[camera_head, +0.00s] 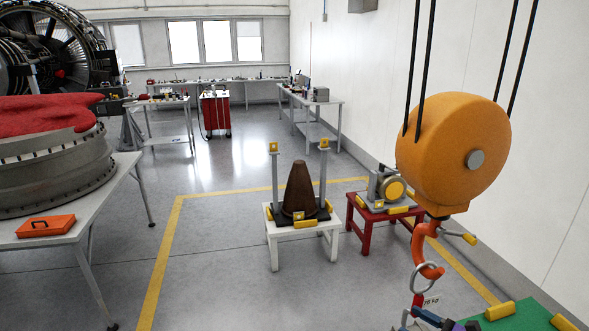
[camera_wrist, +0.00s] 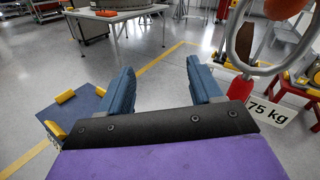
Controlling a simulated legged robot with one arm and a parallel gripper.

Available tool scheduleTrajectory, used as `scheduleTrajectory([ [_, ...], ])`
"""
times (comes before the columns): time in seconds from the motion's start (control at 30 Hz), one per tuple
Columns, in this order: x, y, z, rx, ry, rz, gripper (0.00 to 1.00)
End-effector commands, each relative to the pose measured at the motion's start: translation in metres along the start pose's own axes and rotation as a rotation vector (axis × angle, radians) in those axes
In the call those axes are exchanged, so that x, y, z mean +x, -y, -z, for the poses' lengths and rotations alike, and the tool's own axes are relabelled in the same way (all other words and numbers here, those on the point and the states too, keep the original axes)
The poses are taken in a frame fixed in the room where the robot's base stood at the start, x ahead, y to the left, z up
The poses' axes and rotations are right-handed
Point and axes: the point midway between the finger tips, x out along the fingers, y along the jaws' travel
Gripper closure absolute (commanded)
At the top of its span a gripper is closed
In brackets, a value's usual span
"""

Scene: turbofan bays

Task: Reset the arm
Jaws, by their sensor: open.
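My gripper (camera_wrist: 160,67) is open in the wrist view. Its two blue fingers stand apart with only floor between them. In the head view part of my gripper (camera_head: 432,320) shows at the bottom edge, below the hanging orange hook (camera_head: 427,262); its fingertips are hard to make out there. A grey ring (camera_wrist: 231,45) with a red part and a "75 kg" tag (camera_wrist: 267,112) is just right of the right finger in the wrist view. The tag also shows under the hook in the head view (camera_head: 431,300). I cannot tell whether the ring touches the finger.
The orange hoist block (camera_head: 452,150) hangs on black lines at right. A white stand (camera_head: 270,234) holds a brown cone (camera_head: 299,190); a red stand (camera_head: 372,218) is beside it. A blue platform (camera_wrist: 84,103) lies left of my gripper.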

Motion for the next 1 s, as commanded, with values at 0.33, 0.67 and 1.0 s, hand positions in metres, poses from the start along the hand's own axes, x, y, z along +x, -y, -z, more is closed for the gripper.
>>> scheduleTrajectory([
  [0.33,0.079,-0.139,-0.104,-0.348,-0.018,-0.569,0.35],
  [0.67,0.066,-0.26,-0.149,-0.692,-0.07,-1.053,0.35],
  [1.0,0.001,-0.332,-0.164,-1.061,-0.172,-1.482,0.35],
])
